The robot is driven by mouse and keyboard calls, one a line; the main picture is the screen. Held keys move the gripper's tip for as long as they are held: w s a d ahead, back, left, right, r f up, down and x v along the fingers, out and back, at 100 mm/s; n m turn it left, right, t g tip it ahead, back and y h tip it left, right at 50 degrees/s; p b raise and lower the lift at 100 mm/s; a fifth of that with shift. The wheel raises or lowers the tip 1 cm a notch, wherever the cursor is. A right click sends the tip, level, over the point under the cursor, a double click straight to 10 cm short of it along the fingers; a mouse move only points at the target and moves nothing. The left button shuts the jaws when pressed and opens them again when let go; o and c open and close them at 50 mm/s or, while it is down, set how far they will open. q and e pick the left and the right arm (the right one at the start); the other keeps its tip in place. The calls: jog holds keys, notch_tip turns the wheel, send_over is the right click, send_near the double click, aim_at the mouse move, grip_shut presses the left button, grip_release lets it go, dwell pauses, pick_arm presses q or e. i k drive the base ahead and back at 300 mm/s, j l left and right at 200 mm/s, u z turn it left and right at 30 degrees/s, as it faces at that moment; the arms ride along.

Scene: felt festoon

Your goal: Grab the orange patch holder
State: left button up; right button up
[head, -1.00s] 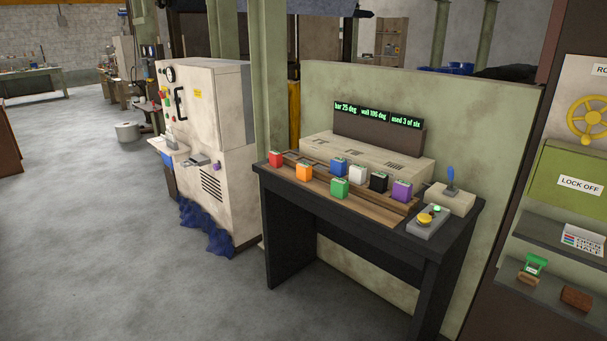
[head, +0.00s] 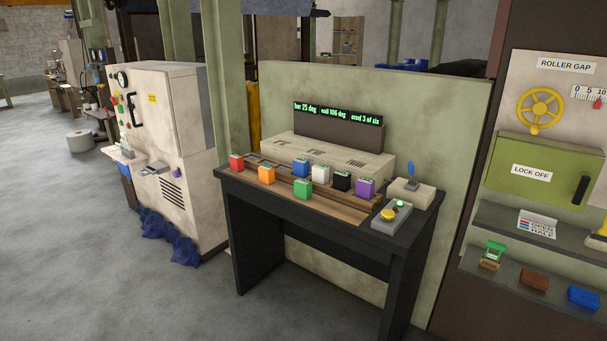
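The orange patch holder (head: 266,175) is a small orange block with a light top. It stands on the wooden rack (head: 335,210) at the front of the dark table, between the red block (head: 237,163) and the green block (head: 303,188). Blue (head: 301,167), white (head: 320,173), black (head: 342,181) and purple (head: 365,187) blocks stand farther right on the rack. Neither of my grippers shows in the head view.
The dark table (head: 405,250) also bears a box with a blue lever (head: 410,180) and a control box with a yellow button (head: 389,215). A white machine (head: 185,110) stands to the left. Shelves (head: 520,285) are at right. The floor (head: 90,270) at front left is clear.

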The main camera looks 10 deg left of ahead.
aim_at(267, 173)
jog(key=i+j+z, duration=0.2)
jog(key=j, duration=0.2)
jog(key=i+j+z, duration=0.25)
jog(key=j, duration=0.15)
jog(key=j+z, duration=0.2)
jog(key=j, duration=0.2)
jog(key=i+j+z, duration=0.2)
jog(key=j, duration=0.3)
jog(key=k+l, duration=0.05)
